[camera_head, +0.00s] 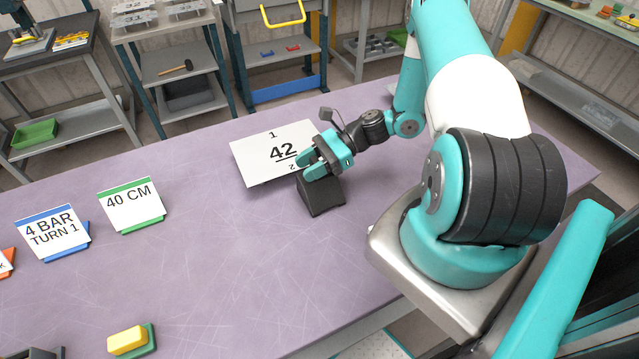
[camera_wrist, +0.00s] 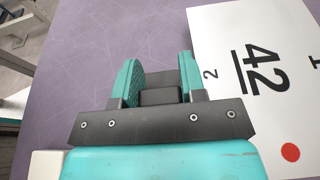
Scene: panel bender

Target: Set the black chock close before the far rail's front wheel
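The black chock (camera_head: 322,196) is a dark block on the purple table, in front of the white card marked 42. My gripper (camera_head: 311,164) is right at its upper back edge, with teal fingers pointing down to the left. In the wrist view, a dark block (camera_wrist: 160,96) shows between the two fingers of my gripper (camera_wrist: 158,72), close to both. I cannot tell whether the fingers press on it or only stand around it. No rail or wheel can be made out in either view.
The white card marked 42 (camera_head: 263,163) lies behind the chock. Cards marked 40 CM (camera_head: 131,203) and 4 BAR TURN 1 (camera_head: 50,231) stand at the left. A yellow and green block (camera_head: 129,341) lies at the front left. The middle of the purple table (camera_head: 230,255) is clear.

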